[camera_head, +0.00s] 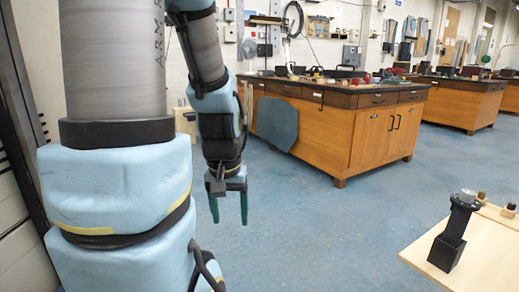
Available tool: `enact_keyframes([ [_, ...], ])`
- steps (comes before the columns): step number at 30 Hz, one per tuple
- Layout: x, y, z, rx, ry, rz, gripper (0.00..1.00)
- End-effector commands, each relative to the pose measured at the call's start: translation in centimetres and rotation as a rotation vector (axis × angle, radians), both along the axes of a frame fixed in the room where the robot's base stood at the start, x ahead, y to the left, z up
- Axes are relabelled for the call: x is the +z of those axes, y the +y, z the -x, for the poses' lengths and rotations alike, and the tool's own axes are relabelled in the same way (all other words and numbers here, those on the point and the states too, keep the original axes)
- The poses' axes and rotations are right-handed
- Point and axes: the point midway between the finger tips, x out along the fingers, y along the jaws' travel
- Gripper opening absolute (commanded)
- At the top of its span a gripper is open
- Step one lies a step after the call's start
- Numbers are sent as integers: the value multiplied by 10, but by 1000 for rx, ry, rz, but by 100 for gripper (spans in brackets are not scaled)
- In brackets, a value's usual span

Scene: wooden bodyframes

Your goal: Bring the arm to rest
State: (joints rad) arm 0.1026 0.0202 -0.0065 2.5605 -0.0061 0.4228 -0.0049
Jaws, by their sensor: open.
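My gripper (229,207) hangs at the end of my arm, left of the picture's middle, with its fingers pointing down. Its two dark green fingers are apart and nothing shows between them. Below it there is only the blue floor. My arm's large blue and grey links fill the left side of the view, and the wrist hangs down from a raised link.
A pale wooden board (490,262) at the lower right bears a black upright device (453,232) and small wooden pieces. A wooden workbench (345,139) with a dark top stands behind my gripper. The blue floor (330,225) between is clear.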

Motion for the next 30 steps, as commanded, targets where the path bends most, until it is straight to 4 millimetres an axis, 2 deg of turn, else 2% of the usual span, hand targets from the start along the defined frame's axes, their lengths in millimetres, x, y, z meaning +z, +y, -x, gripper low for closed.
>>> enact_keyframes([
  [1,35,0,0,0,0,0,68],
  [9,116,0,0,-1,-1,0,68],
  [12,138,0,0,-1,-1,0,68],
  [18,159,0,0,-1,-1,0,68],
  [30,158,0,0,-1,-1,0,68],
])
